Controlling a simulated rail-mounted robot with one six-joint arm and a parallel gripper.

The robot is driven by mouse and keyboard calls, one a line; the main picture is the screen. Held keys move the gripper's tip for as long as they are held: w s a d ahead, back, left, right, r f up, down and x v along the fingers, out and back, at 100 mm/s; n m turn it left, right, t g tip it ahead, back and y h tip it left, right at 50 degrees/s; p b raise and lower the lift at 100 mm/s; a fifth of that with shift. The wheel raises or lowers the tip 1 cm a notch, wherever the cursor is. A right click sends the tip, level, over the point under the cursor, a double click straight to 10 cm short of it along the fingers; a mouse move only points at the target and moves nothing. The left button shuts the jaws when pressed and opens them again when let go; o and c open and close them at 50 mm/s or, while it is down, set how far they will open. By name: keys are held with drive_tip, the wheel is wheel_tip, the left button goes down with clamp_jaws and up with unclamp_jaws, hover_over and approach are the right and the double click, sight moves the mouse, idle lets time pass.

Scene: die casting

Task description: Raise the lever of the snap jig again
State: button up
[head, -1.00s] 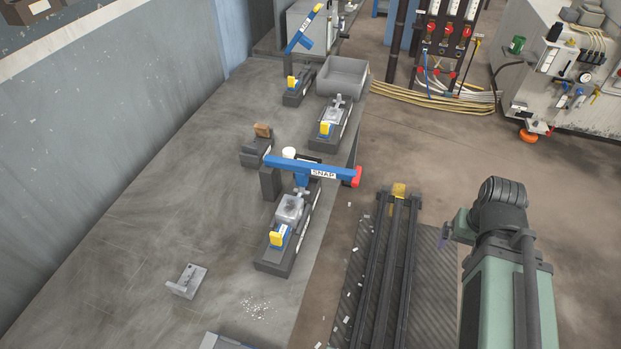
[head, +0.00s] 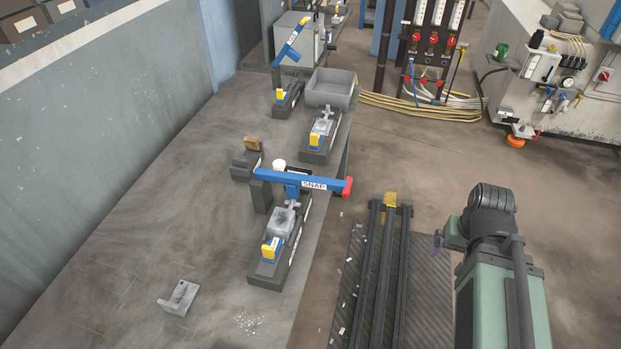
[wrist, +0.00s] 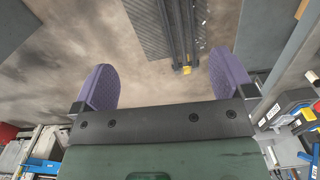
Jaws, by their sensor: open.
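The snap jig (head: 266,272) stands on the bench with a grey cast part (head: 283,222) in it and a yellow and blue block at its front. Its blue lever (head: 275,178), labelled SNAP, lies level across the jig, with a red end (head: 347,187) toward the bench's right edge. My gripper (wrist: 162,85) shows in the wrist view with two purple pads spread wide and nothing between them. In the head view my arm is at the right, over the floor side, well apart from the lever.
A second jig (head: 318,150) and a further one (head: 286,103) with a raised blue lever stand farther back, near a grey bin (head: 331,88). A loose bracket (head: 179,297) lies at the bench's left front.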

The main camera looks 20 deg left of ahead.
wheel_tip(320, 180, up, 9)
drive_tip(key=n+p, duration=0.9)
drive_tip(key=n, duration=1)
hover_over(344, 183)
wheel_tip(344, 183, down, 11)
drive_tip(key=b, duration=1.1)
drive_tip(key=shift+f, duration=0.15)
